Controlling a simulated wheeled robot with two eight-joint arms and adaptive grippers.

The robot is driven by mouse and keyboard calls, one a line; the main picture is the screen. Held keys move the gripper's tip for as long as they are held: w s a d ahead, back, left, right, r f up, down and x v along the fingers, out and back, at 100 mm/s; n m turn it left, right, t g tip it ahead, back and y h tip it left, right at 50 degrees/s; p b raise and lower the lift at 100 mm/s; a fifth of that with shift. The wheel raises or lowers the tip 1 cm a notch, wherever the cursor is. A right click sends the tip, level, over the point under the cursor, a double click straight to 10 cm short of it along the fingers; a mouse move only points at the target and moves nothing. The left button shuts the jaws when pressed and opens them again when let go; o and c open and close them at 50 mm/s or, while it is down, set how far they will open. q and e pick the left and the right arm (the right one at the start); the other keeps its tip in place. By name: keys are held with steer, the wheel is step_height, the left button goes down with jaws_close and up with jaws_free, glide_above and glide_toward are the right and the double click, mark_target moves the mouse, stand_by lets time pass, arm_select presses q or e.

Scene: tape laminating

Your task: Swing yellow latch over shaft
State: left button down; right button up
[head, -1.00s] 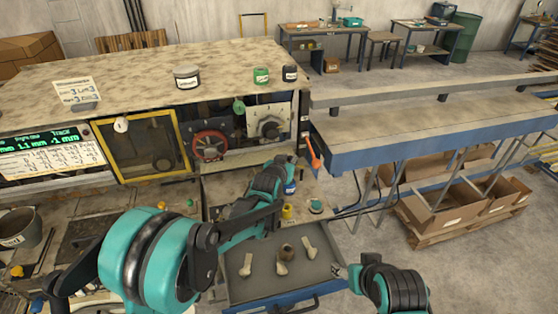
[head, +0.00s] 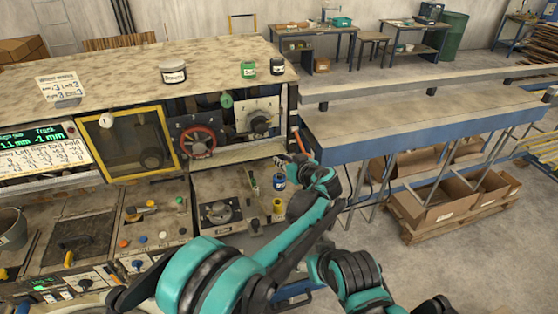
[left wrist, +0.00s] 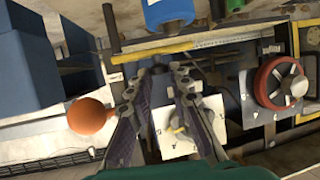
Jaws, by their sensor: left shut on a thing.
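My left gripper (head: 296,164) is at the right end of the machine, below the white dial plate (head: 258,118). In the left wrist view its two fingers (left wrist: 160,72) close in at a yellow bar (left wrist: 190,46), which looks like the yellow latch. They seem shut on it, but the contact is dark and partly hidden. The shaft is not clear in either view. The red handwheel (head: 197,142) is left of the dial plate, and it also shows in the left wrist view (left wrist: 281,84). My right gripper is not in view; only part of its arm shows.
A blue-edged bench (head: 400,135) extends to the right.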

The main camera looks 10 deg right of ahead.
arm_select(q)
steer(key=shift+s+d+n+g+y, duration=0.2)
steer(key=shift+n+y, duration=0.4)
steer(key=shift+y, duration=0.1)
steer(key=shift+s+d+n+g+y, duration=0.15)
steer(key=shift+n+g+y, duration=0.05)
steer(key=shift+n+y, duration=0.45)
steer(key=c, duration=1.4)
jaws_free()
steer(key=shift+s+y, duration=0.1)
steer(key=shift+y, duration=0.15)
